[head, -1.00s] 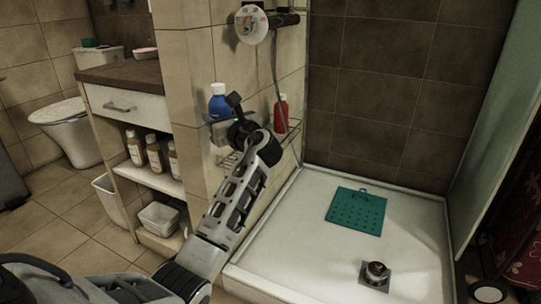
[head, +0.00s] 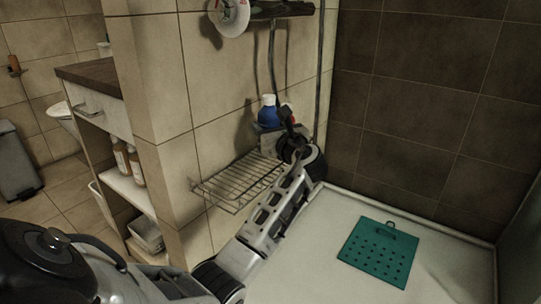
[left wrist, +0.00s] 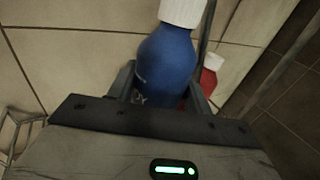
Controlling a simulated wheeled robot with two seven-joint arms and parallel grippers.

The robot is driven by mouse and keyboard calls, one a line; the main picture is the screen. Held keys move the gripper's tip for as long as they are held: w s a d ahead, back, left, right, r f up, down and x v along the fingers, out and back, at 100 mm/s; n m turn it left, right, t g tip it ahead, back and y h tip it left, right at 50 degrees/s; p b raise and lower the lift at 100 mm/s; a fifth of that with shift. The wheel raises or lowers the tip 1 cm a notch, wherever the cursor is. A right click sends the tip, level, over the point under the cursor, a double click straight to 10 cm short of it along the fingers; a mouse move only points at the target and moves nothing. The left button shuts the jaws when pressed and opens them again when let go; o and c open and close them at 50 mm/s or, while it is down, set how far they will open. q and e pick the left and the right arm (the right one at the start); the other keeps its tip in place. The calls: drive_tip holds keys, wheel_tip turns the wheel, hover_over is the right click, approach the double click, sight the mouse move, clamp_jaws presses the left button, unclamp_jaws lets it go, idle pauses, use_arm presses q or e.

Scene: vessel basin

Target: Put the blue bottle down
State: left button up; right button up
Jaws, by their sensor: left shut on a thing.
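The blue bottle (head: 268,112) has a white cap and is held by my left gripper (head: 267,128) near the tiled wall, above the far end of the wire rack. It also shows in the left wrist view (left wrist: 166,68), close to upright, between the two fingers of the left gripper (left wrist: 165,85). The gripper is shut on it. The bottle's lower part is hidden by the gripper body, so I cannot tell whether its base touches anything. My right gripper is not in view.
A wire rack (head: 232,183) on the wall has a bare near part. A red bottle (left wrist: 208,76) with a white cap stands just behind the blue one. A shower hose hangs close by. A green mat (head: 378,254) lies on the white shower tray (head: 440,270).

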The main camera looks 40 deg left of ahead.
use_arm(q)
drive_tip(key=shift+f, duration=0.6)
wheel_tip(320, 180, down, 5)
drive_tip(key=b, duration=0.2)
drive_tip(key=shift+b, duration=0.35)
drive_tip(key=shift+r, duration=0.15)
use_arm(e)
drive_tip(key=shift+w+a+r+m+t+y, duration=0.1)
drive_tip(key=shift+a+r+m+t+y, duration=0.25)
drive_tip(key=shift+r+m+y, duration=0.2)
use_arm(q)
drive_tip(key=o, duration=1.2)
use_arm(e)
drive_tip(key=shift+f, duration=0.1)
